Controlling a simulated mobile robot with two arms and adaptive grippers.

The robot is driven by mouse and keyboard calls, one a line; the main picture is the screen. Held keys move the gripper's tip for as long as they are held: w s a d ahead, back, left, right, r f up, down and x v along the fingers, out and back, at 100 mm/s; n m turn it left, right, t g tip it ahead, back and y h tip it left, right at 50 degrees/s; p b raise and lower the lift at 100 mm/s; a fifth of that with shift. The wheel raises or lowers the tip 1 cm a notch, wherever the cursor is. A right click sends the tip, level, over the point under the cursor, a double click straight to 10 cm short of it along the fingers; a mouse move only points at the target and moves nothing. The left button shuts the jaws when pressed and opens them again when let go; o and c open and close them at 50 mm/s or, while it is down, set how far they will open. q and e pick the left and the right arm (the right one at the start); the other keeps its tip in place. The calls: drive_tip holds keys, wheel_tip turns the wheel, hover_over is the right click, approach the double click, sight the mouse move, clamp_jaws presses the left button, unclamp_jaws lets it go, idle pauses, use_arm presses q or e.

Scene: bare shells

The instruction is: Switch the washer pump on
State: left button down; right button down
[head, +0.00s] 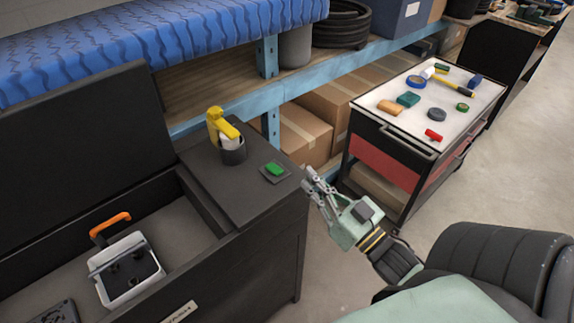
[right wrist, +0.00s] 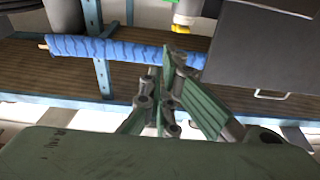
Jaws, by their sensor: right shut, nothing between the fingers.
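A green rocker-like switch (head: 275,169) sits on a small dark plate on the flat top of the black washer cabinet (head: 230,205). I cannot tell which way the switch is tipped. My right gripper (head: 309,178) is shut and empty, just right of the cabinet top's right edge, a short way from the switch and apart from it. Its fingers also show in the right wrist view (right wrist: 165,90), where I cannot make out the switch. My left gripper is not in view.
A yellow spray-head (head: 220,125) stands in a dark cup left of the switch. The cabinet's lid (head: 75,145) is open, with an orange-handled case (head: 125,270) inside. A tool cart (head: 385,130) with several small items stands at right. Blue-framed shelving (head: 225,95) runs behind.

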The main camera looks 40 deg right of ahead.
drive_tip(key=shift+w, duration=0.15)
wheel_tip(320, 180, up, 2)
drive_tip(key=p, duration=0.3)
hover_over(287, 181)
drive_tip(key=shift+w+f+p, duration=0.15)
drive_tip(key=shift+f, duration=0.45)
drive_tip(key=shift+w+f+p, duration=0.15)
drive_tip(key=shift+f, duration=0.4)
drive_tip(key=shift+s+f, duration=0.25)
drive_tip(key=shift+f, duration=0.75)
